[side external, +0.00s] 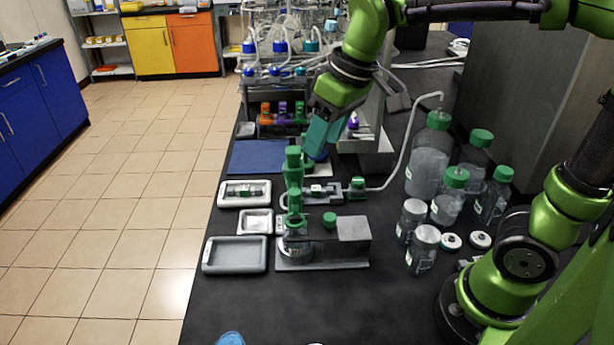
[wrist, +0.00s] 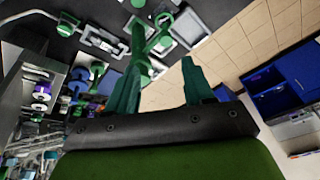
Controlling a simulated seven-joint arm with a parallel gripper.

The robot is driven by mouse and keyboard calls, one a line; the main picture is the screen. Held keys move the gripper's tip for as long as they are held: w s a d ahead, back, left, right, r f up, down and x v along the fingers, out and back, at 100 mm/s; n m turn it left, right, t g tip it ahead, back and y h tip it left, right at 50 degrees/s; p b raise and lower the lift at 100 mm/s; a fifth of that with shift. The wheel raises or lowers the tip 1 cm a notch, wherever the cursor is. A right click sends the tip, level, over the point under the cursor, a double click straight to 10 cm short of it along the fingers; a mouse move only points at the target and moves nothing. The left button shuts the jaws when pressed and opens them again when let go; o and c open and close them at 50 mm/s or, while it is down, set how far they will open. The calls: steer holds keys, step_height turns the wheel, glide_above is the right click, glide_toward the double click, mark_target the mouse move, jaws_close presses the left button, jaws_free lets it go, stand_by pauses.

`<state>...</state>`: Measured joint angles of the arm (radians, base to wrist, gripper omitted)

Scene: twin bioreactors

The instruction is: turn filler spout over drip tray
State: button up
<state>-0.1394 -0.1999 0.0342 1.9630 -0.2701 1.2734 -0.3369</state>
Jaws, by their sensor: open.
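The filler spout (side external: 294,175) is an upright green column at the middle of the bench, above a small bottle (side external: 297,243) on a grey stand (side external: 345,250). In the wrist view the green spout (wrist: 138,42) shows beyond my fingers. Several shallow trays lie to its left: a large grey one (side external: 235,268) and a small one (side external: 255,233). I cannot tell which is the drip tray. My gripper (side external: 318,150) has teal fingers, pointing down, just right of and behind the spout's top.
Green-capped bottles (side external: 455,180) stand on the right of the bench. A curved tube (side external: 402,155) runs from a bottle to the middle. A blue mat (side external: 257,157) and a rack with coloured caps (side external: 282,113) lie behind.

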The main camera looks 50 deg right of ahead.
mark_target(295, 191)
steer(key=w+a+r+n+g+h, duration=0.1)
steer(key=w+a+r+n+g, duration=0.2)
steer(key=w+r+n, duration=0.35)
steer(key=shift+n, duration=0.55)
steer(key=f, duration=0.6)
steer(key=s+f, duration=0.1)
steer(key=f, duration=1.1)
steer(key=shift+s+d, duration=0.1)
steer(key=shift+s, duration=0.3)
jaws_close()
